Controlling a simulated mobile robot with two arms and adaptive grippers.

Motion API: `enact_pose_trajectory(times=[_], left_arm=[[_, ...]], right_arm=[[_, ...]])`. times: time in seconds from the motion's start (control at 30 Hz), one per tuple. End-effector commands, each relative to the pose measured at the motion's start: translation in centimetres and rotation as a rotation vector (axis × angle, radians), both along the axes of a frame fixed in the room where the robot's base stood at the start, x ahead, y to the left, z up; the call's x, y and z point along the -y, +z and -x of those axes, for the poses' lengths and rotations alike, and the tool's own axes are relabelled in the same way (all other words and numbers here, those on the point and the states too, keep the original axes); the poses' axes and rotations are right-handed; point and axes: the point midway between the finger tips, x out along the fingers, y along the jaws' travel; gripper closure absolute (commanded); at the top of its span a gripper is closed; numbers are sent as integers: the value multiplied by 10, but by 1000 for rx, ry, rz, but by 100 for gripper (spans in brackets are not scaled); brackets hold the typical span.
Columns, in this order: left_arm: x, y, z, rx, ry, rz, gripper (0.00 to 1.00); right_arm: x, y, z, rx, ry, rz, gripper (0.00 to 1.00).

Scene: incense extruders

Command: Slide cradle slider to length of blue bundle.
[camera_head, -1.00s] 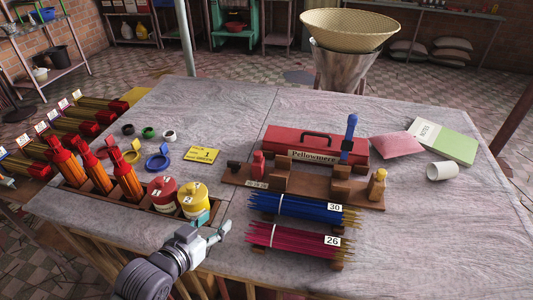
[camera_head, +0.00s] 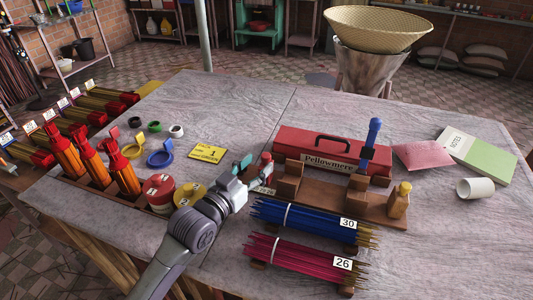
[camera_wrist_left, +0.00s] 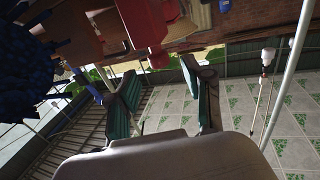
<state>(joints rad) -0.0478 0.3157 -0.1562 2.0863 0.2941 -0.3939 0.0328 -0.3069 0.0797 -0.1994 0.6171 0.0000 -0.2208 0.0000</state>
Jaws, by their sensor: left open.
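The wooden cradle (camera_head: 378,208) lies in front of the red toolbox, with upright wooden blocks on it. A red upright piece (camera_head: 266,159), perhaps the slider's grip, stands at its left end. My left gripper (camera_head: 254,173) is open beside that end, partly covering it. In the left wrist view, a red piece (camera_wrist_left: 158,58) shows just beyond the gap between the open fingers (camera_wrist_left: 165,97); contact cannot be told. The blue bundle (camera_head: 305,219), tagged 30, lies in front of the cradle. My right gripper is out of view.
A crimson bundle (camera_head: 300,251) tagged 26 lies nearest. The red toolbox (camera_head: 300,145) stands behind the cradle, with a blue-handled tool (camera_head: 374,132) upright before it. Red (camera_head: 158,188) and yellow (camera_head: 188,194) pots stand left of the gripper.

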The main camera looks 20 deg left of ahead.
Motion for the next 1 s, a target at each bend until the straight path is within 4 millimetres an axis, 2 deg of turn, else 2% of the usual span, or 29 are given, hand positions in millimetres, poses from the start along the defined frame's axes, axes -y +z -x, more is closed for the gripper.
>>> enact_pose_trajectory(times=[0.1, 0.3, 0.67, 0.9, 1.0], left_arm=[[7, 2, -22, 1, 0, 0, 49], [13, 0, -42, -1, 0, 1, 49], [14, -1, -46, -2, 0, -1, 49], [14, -1, -46, -2, 0, -1, 87], [14, -1, -46, -2, 0, -1, 100]], right_arm=[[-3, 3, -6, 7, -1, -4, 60], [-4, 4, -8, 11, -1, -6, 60], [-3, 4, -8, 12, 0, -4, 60], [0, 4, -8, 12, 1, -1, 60], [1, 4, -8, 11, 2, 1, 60]])
